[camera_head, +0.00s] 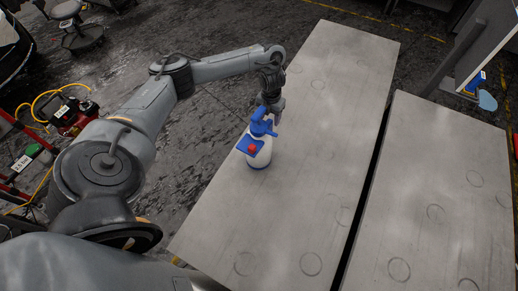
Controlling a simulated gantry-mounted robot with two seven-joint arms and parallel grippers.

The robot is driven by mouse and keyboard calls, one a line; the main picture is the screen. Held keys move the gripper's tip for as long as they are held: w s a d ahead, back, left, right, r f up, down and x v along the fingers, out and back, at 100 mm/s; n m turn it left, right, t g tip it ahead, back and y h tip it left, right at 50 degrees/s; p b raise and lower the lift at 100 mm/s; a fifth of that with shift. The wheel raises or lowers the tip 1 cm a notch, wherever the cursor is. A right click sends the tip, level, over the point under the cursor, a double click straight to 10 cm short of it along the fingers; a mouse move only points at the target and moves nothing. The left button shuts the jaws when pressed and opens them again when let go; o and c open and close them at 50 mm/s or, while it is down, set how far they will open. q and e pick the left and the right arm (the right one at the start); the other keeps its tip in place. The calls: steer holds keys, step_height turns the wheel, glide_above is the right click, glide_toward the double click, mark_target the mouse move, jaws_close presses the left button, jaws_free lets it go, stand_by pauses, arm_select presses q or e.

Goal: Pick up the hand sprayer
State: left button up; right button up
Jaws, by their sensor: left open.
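The hand sprayer (259,158) stands upright near the left edge of the grey table. It has a white bottle, a blue top and handle, and a red knob. My left gripper (272,108) points down right at the sprayer's blue top. It is open, and its fingers partly overlap the top in this view. I cannot tell whether they touch it. My right gripper is not in view.
The sprayer stands on a long grey table (322,120) that is otherwise clear. A second grey table (440,200) lies to the right across a narrow dark gap. A red compressor (76,117) with a yellow hose sits on the floor at left. A stool (68,12) stands at the upper left.

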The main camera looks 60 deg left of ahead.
arm_select(q)
steer(key=shift+f, duration=3.9)
jaws_close()
